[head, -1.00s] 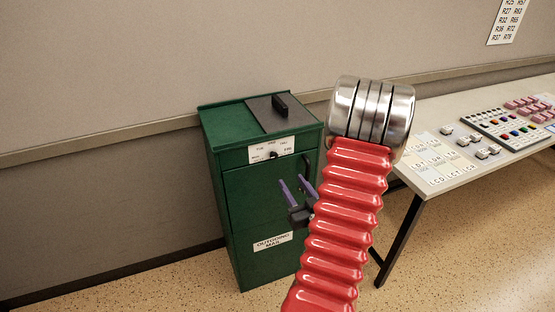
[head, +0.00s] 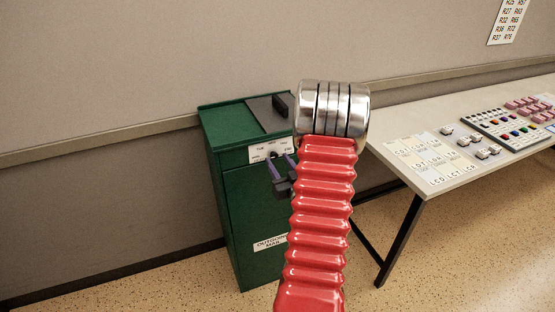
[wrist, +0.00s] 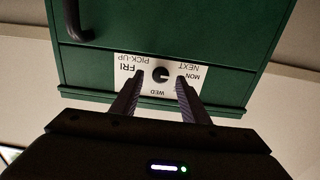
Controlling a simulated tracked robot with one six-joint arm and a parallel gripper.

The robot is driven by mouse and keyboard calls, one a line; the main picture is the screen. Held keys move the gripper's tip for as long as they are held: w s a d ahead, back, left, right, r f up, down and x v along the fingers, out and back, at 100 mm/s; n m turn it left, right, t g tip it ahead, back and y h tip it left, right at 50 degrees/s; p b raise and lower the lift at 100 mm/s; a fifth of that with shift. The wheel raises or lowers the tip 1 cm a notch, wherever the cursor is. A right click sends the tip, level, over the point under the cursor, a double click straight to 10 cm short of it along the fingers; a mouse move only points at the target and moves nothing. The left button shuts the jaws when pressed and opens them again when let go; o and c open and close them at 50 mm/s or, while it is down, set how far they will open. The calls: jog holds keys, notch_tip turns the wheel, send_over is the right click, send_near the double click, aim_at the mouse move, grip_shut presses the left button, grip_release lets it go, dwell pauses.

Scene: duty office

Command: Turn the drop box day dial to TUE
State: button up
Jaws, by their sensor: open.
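The green drop box (head: 240,225) stands against the wall. Its white day plate (head: 257,154) is on the upper front, and the small dark dial (wrist: 160,75) sits in the plate's middle in the wrist view. That view is upside down; MON, WED and FRI are readable, while fingers cover the spots between them. Where the dial points is too small to tell. My gripper (head: 279,158) is open, its purple fingers pointing at the plate. In the wrist view my gripper (wrist: 155,82) has one finger on each side of the dial, apart from it.
A dark handle (head: 280,105) stands on the box's top panel. An OUTGOING MAIL label (head: 270,243) is lower down. A table (head: 440,181) with cards and small items stands to the right.

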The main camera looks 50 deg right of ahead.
jog(key=shift+x, duration=1)
jog(key=shift+c, duration=0.6)
jog(key=c, duration=0.9)
jog(key=shift+d, duration=0.15)
